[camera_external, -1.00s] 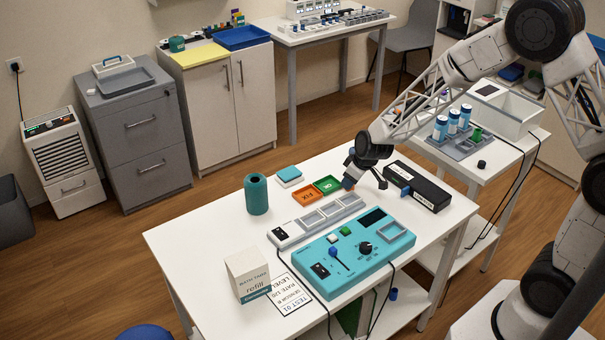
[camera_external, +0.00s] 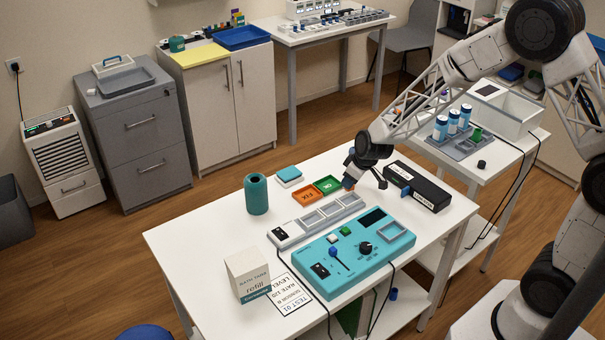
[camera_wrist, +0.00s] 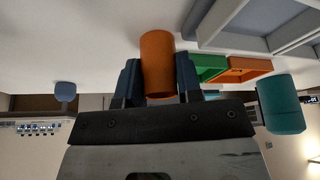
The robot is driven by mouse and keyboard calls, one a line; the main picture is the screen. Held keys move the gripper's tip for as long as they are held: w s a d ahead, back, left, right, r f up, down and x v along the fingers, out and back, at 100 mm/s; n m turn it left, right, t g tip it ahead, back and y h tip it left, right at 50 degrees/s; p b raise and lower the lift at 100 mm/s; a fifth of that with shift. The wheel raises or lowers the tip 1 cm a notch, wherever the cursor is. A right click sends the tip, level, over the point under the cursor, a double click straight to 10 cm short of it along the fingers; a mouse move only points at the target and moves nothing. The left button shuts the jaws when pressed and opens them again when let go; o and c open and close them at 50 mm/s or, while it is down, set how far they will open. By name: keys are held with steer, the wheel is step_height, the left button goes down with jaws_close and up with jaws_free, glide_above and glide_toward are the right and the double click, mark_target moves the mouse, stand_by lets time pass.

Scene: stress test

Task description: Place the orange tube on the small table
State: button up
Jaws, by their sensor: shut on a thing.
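The orange tube (camera_wrist: 157,62) stands out between the two dark blue fingers of my gripper (camera_wrist: 158,88) in the wrist view, and the jaws are shut on it. In the external view my gripper (camera_external: 350,179) is low over the white work table (camera_external: 205,235), beside the orange and green trays. Only a small orange spot of the tube (camera_external: 348,184) shows there. I cannot tell whether the tube touches the surface below. A smaller white table (camera_external: 489,166) stands at the right, holding blue-and-white cylinders; I cannot tell if it is the table named.
A teal control box (camera_external: 350,270), a grey slotted rack (camera_external: 290,236) and a black box (camera_external: 416,188) lie close to my gripper. A teal cylinder (camera_external: 256,195) and a white carton (camera_external: 247,272) stand further left. The work table's left part has free room.

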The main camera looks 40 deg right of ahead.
steer(key=shift+r, duration=0.15)
steer(key=shift+r, duration=0.55)
steer(key=shift+v, duration=1.15)
steer(key=s, duration=0.5)
steer(key=s+d+r, duration=0.1)
steer(key=s, duration=0.9)
steer(key=shift+d+r, duration=0.25)
steer(key=shift+d, duration=0.1)
steer(key=shift+w, duration=0.1)
steer(key=w+d+m+h, duration=0.1)
steer(key=w+d+m, duration=0.1)
steer(key=w, duration=2.4)
steer(key=w+d+m, duration=0.2)
steer(key=w+d, duration=0.3)
steer(key=w, duration=2.1)
steer(key=shift+d+f+h, duration=0.2)
steer(key=shift+f+h, duration=0.2)
steer(key=shift+f, duration=0.05)
